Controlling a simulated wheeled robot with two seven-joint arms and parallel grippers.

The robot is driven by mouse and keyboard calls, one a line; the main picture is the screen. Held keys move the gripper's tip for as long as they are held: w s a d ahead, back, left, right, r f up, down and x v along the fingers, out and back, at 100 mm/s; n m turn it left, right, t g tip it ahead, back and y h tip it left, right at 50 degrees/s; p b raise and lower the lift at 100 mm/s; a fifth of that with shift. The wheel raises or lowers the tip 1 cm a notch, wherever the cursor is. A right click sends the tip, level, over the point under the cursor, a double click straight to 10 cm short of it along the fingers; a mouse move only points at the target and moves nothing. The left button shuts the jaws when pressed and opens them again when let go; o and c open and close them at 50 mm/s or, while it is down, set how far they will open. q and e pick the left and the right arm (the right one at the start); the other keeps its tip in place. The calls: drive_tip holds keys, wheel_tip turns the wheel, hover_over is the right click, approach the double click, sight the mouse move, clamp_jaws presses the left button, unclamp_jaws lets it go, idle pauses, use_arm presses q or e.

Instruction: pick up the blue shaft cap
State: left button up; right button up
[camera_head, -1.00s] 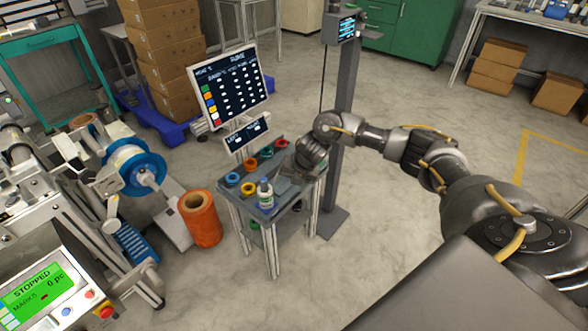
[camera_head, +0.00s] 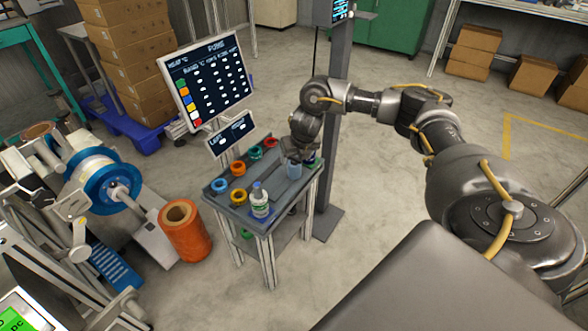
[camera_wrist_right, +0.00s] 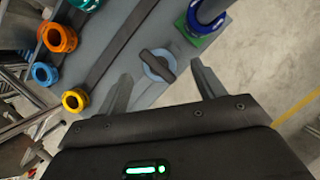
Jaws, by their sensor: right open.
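A light blue round cap with a dark bar across its top (camera_wrist_right: 158,66), which looks like the blue shaft cap, stands on the small grey table. In the head view its blue side (camera_head: 294,169) shows below my right gripper (camera_head: 298,155). In the right wrist view my right gripper (camera_wrist_right: 162,82) is open and empty, with one finger toward each side of the cap. The cap appears slightly ahead of the fingertips; I cannot tell the exact height gap. My left gripper is not in view.
On the table (camera_head: 279,212), a light blue ring (camera_head: 219,186), orange ring (camera_head: 238,168), yellow ring (camera_head: 238,197) and white bottle (camera_head: 260,203) stand left of the gripper. A dark blue ring on a green base (camera_wrist_right: 203,22) is close by. A post (camera_head: 333,130) rises behind.

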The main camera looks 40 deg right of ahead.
sight(295, 161)
drive_tip(key=shift+w+d+f, duration=0.1)
drive_tip(key=shift+f, duration=0.15)
drive_tip(key=b+x, duration=0.1)
drive_tip(key=x, duration=0.3)
drive_tip(key=shift+w+f, duration=0.2)
drive_tip(key=shift+f, duration=0.15)
drive_tip(key=shift+w+f, duration=0.1)
drive_tip(key=shift+f, duration=0.1)
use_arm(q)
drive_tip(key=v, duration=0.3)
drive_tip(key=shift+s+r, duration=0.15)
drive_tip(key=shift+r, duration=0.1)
use_arm(e)
drive_tip(key=shift+c, duration=0.2)
drive_tip(key=c, duration=1.2)
drive_tip(key=shift+r, duration=0.1)
